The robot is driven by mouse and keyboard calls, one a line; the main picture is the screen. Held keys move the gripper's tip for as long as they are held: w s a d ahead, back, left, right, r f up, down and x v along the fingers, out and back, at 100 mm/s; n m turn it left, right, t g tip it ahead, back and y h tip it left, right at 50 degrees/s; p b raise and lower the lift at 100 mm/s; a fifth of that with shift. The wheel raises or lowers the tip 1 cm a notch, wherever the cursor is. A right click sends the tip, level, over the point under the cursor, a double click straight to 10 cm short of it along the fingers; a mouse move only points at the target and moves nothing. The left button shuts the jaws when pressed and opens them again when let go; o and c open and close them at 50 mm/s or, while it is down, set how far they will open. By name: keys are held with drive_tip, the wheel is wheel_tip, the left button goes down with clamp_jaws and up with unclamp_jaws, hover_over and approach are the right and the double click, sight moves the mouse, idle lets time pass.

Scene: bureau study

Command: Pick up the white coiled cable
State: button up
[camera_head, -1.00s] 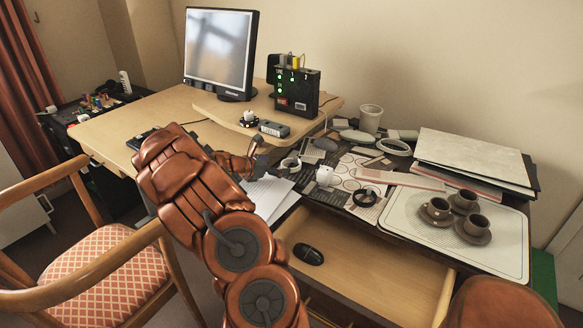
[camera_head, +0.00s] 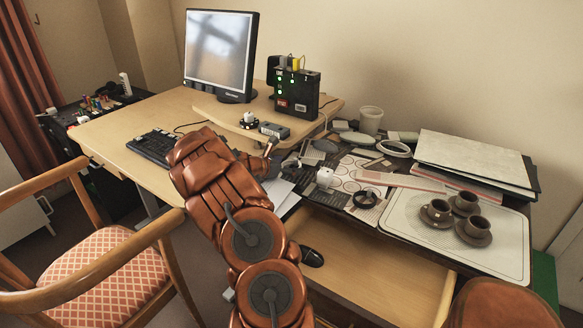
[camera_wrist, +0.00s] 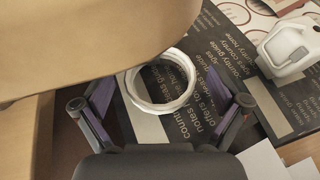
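A white coiled cable (camera_wrist: 136,92) lies as a ring on a dark printed book or sheet in the wrist view. The curved tan desk edge hangs over its far side. My gripper (camera_wrist: 160,104) is open and empty, its two fingers apart on either side of the ring's near part. Another pale coil (camera_head: 396,149) lies further right near the cup.
The raised tan desk shelf (camera_wrist: 90,35) is close above the ring. A white device (camera_wrist: 285,45) sits to its right. The head view shows an open drawer (camera_head: 380,265), a tray (camera_head: 510,225) with brown cups, and a chair (camera_head: 100,275).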

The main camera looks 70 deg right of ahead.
drive_tip(key=c, duration=0.9)
drive_tip(key=shift+r, duration=0.15)
